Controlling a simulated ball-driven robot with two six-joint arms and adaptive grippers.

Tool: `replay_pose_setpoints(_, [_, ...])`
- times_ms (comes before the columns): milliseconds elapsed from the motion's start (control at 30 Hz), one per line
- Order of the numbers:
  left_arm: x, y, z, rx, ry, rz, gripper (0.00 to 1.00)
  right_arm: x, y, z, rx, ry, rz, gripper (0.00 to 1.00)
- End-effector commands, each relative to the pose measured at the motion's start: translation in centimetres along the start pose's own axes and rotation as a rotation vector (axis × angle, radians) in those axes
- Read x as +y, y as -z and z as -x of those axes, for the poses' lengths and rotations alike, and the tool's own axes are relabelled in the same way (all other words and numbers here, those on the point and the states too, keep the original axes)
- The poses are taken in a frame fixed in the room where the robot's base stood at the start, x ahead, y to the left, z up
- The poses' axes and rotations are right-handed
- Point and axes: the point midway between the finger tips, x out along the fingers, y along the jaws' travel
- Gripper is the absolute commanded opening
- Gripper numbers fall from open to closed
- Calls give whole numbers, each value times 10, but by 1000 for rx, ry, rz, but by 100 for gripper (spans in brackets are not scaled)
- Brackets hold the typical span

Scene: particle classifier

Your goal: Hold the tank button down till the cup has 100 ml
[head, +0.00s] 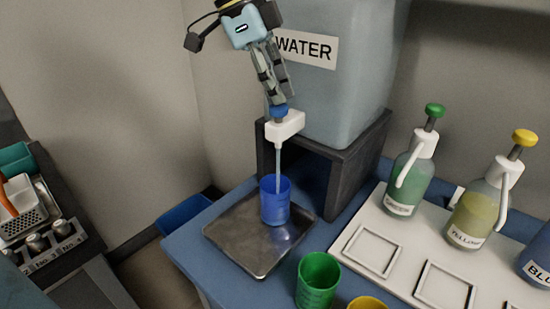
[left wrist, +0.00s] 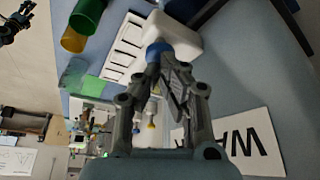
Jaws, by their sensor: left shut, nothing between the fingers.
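The large water tank (head: 345,85) stands on a dark stand, with a white tap (head: 285,126) at its front. The tap's blue button (head: 279,111) is under the fingertips of my left gripper (head: 277,100), which is shut and points down onto it. A thin stream runs from the tap into the blue cup (head: 275,203), which stands upright on a metal tray (head: 250,258). The water level in the cup cannot be read. In the left wrist view the shut fingers (left wrist: 158,62) meet the blue button (left wrist: 157,49) on the white tap (left wrist: 178,37).
Green (head: 318,278) and yellow (head: 368,303) cups stand at the front of the blue table. Pump bottles with green (head: 408,178) and yellow (head: 472,215) liquid stand on a white rack (head: 395,265) at the right. A blue bin (head: 184,213) is at the left.

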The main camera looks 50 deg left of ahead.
Motion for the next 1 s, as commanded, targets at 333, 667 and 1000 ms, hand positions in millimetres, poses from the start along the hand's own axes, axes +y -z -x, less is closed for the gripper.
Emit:
replay_pose_setpoints(333, [0, 0, 1, 0, -1, 0, 0, 0, 0, 1, 0, 0, 0, 66])
replay_pose_setpoints(667, [0, 16, 36, 1, 1, -1, 0, 2, 3, 22, 2, 0, 0, 66])
replay_pose_setpoints(1000, [0, 28, 66, 1, 0, 0, 0, 3, 6, 41, 4, 0, 0, 66])
